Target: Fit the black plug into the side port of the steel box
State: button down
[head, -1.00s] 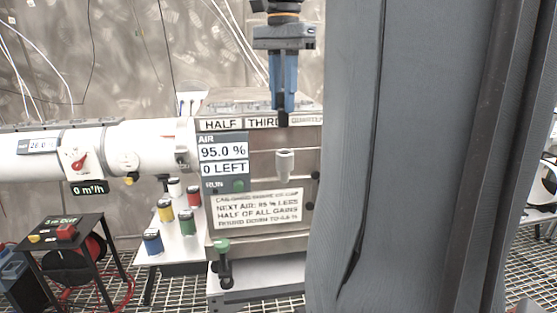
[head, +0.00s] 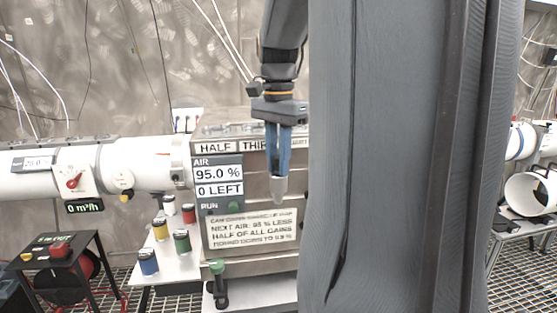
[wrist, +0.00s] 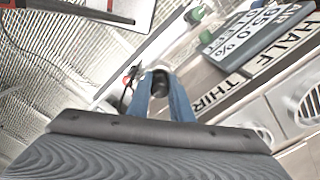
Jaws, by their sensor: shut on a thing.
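My gripper (head: 278,172) points down in front of the steel box (head: 240,262), on the right part of its front face. The blue fingers are nearly together. In the wrist view (wrist: 161,95) they close on a dark, round-ended piece, the black plug (wrist: 161,80). In the head view the plug is hard to make out between the fingers. A pale grey tapered fitting (head: 278,190) on the box front shows right at the fingertips; I cannot tell whether they touch. The side port is not clearly visible; my arm hides the box's right side.
A white pipe (head: 130,165) joins the box on the left. Several coloured spools (head: 181,240) stand on a white table left of the box. A black stand (head: 60,252) with a red button is farther left. A green-topped valve (head: 217,268) sticks out low on the box.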

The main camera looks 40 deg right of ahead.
jog(key=shift+f, duration=0.1)
jog(key=c, duration=1.6)
grip_release()
notch_tip(320, 180, up, 12)
jog(key=shift+r+b, duration=0.15)
jog(key=shift+b, duration=0.95)
